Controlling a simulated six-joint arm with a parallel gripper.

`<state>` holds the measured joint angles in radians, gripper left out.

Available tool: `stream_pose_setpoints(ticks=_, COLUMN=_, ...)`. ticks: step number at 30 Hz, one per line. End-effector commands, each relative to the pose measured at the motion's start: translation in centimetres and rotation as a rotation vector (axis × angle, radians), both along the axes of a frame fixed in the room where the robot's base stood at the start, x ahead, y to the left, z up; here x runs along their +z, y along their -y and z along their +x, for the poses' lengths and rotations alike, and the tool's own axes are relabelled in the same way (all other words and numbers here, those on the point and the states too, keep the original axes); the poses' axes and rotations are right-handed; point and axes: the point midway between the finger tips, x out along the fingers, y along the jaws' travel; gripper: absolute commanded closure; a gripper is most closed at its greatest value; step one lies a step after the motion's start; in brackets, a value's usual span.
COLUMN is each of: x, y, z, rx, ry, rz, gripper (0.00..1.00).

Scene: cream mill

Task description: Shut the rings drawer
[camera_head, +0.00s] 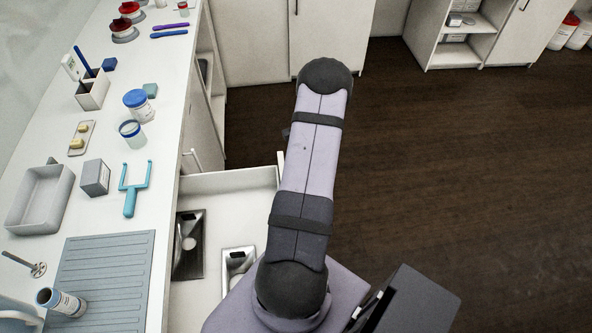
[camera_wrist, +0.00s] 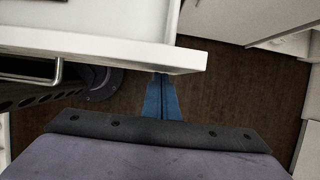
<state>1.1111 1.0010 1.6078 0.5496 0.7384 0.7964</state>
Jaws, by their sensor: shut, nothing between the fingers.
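A white drawer (camera_head: 228,184) stands pulled out from under the counter in the head view, left of my arm. It holds a dark metal tray (camera_head: 188,262) and a shiny metal tray (camera_head: 238,256). My arm hides its right side, and I read no label on it. In the wrist view, a white drawer front (camera_wrist: 110,45) crosses the upper left, with a metal bar handle (camera_wrist: 42,80) at the left. My gripper (camera_wrist: 161,84) shows there as blue fingers, shut and empty. Its tips are at the lower edge of that front, near its right end; I cannot tell whether they touch.
The white counter (camera_head: 150,75) along the left carries jars, a grey tray (camera_head: 42,198), a small grey box (camera_head: 95,177), a turquoise fork-shaped tool (camera_head: 130,187) and a ribbed drain mat (camera_head: 105,275). Dark open floor (camera_head: 450,160) lies right of my arm. White cabinets stand at the back.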

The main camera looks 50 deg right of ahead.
Motion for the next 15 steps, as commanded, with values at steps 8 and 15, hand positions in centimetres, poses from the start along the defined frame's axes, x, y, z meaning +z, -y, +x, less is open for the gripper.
stream_pose_setpoints(ticks=8, x=0.1, y=-3.8, z=3.7, rx=0.006, ry=0.0, rz=0.001, gripper=1.0)
stream_pose_setpoints(ticks=15, x=0.0, y=-8.5, z=8.3, rx=0.008, ry=0.0, rz=0.0, gripper=1.0)
